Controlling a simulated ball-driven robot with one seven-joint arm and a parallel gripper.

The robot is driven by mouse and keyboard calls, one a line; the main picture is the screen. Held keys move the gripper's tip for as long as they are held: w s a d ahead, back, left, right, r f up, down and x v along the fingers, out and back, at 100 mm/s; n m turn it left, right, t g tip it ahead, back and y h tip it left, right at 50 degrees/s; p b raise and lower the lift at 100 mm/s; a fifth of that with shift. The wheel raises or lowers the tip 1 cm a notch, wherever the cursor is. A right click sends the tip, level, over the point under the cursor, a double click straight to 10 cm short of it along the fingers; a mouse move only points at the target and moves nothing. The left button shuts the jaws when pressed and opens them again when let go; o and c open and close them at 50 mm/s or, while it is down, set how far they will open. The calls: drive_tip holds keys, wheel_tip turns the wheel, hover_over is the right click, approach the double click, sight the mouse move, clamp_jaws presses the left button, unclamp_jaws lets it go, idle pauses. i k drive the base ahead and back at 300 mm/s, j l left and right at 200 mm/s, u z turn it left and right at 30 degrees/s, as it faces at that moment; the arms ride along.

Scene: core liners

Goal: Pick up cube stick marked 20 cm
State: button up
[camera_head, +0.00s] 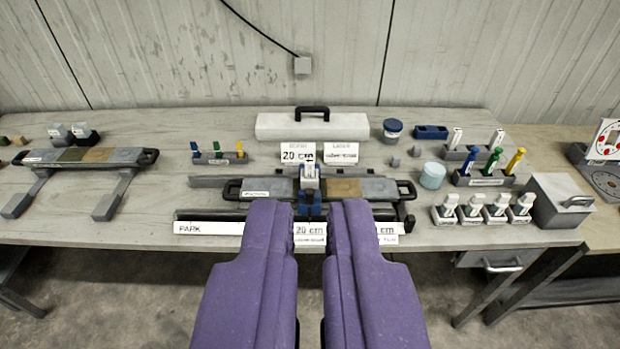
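My gripper (310,207) shows as two purple fingers from the bottom of the view. It is open, with a clear gap between the fingertips. Just beyond the gap, a small white-topped block (309,172) with a blue lower part (309,203) stands at the middle of a grey core liner with dark handles (378,190). I cannot read a mark on the block, so I cannot tell if it is the 20 cm cube stick. A "20 cm" sign (298,153) stands behind it. Another "20 cm" label (309,230) shows on the front strip, partly hidden by the fingers.
A second liner (85,157) lies at the left. To the right stand a rack of coloured sticks (484,178), several white-topped blocks (473,209), a pale blue jar (432,176) and a grey box (550,200). A white case (280,127) stands behind.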

sight(309, 161)
drive_tip(key=i+j+z, duration=0.1)
drive_tip(key=i+z, duration=0.15)
drive_tip(key=i, duration=0.25)
drive_tip(key=i+j+z, duration=0.15)
drive_tip(key=i+z, duration=0.15)
drive_tip(key=i, duration=0.2)
drive_tip(key=i+j+z, duration=0.25)
drive_tip(key=i, duration=0.25)
drive_tip(key=i+j+z, duration=0.25)
drive_tip(key=i+j, duration=0.15)
